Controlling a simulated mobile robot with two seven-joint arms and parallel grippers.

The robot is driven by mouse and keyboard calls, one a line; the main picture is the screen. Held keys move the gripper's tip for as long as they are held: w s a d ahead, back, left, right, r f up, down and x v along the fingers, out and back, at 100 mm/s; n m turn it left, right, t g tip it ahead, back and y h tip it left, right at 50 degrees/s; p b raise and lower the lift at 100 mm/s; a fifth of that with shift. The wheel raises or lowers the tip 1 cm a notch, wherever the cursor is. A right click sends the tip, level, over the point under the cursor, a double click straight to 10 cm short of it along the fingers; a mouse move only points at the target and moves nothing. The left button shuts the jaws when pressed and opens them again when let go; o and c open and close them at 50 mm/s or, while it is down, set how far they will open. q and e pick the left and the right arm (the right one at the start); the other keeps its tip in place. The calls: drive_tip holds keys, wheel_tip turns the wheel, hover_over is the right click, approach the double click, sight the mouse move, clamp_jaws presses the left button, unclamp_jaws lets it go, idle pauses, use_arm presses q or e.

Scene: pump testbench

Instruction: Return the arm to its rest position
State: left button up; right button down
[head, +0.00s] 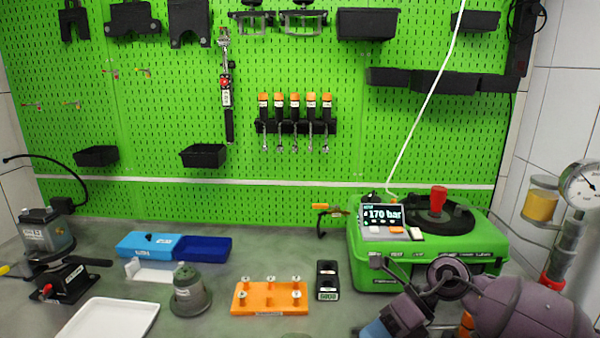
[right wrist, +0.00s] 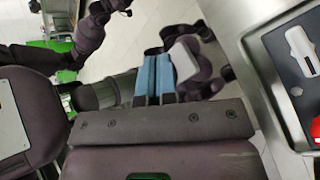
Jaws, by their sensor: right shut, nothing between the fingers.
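My right arm (head: 520,305) comes in at the lower right of the head view, purple-grey, in front of the green pump case (head: 375,275). My right gripper (head: 374,331) shows only partly at the bottom edge, with a blue finger part. In the right wrist view its two blue fingers (right wrist: 153,78) lie side by side, shut and empty, above the floor and beside the worktop edge. My left gripper is not in the head view.
The case carries a display reading 170 bar (head: 383,214) and a red knob (head: 438,198). A pressure gauge (head: 582,186) stands at the far right. An orange plate (head: 270,311), black block (head: 327,294), blue box (head: 150,245) and white tray (head: 95,322) lie on the grey worktop.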

drive_tip(key=s+a+m+t+y, duration=0.2)
drive_tip(key=a+m+t+y, duration=0.25)
drive_tip(key=m+y, duration=0.4)
drive_tip(key=s+d+f+m+t+h, duration=0.1)
drive_tip(key=d+f+m+t+h, duration=0.6)
drive_tip(key=m, duration=0.6)
drive_tip(key=s+d+f+m+t+h, duration=0.15)
drive_tip(key=d+m+t+h, duration=0.35)
drive_tip(key=m+t, duration=0.55)
drive_tip(key=s+d+f+m+g+h, duration=0.3)
drive_tip(key=s+f+m+g, duration=0.1)
drive_tip(key=s+f+m, duration=0.2)
drive_tip(key=s+d+f+m+g+h, duration=0.3)
drive_tip(key=s+f+m, duration=0.3)
drive_tip(key=f, duration=0.2)
drive_tip(key=shift+s+d+f+m+g+h, duration=0.25)
drive_tip(key=shift+d+f+g+h, duration=0.2)
drive_tip(key=shift+d, duration=0.25)
drive_tip(key=shift+r, duration=0.1)
